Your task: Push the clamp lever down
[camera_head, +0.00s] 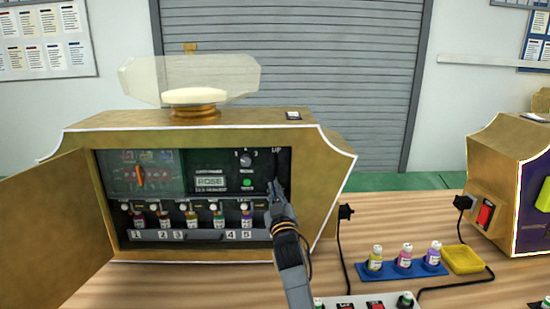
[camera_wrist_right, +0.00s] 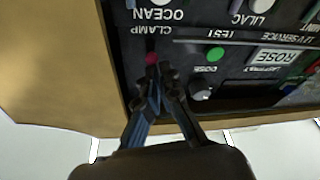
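The clamp lever shows as a small pinkish-red knob (camera_wrist_right: 151,58) in a dark slot by the CLAMP label in the right wrist view, where the panel appears upside down. In the head view the lever is hidden behind my right gripper (camera_head: 276,188), below the UP label. In the right wrist view my right gripper (camera_wrist_right: 160,76) has its two fingers drawn together, tips just beside the knob and nothing visible between them. Whether they touch the lever cannot be told. My left gripper is not in view.
The gold cabinet (camera_head: 325,165) has its door (camera_head: 50,235) open at the left. Numbered bottles (camera_head: 165,218) stand in a row left of my gripper. A green button (camera_head: 247,183) and a dial (camera_head: 246,160) are close by.

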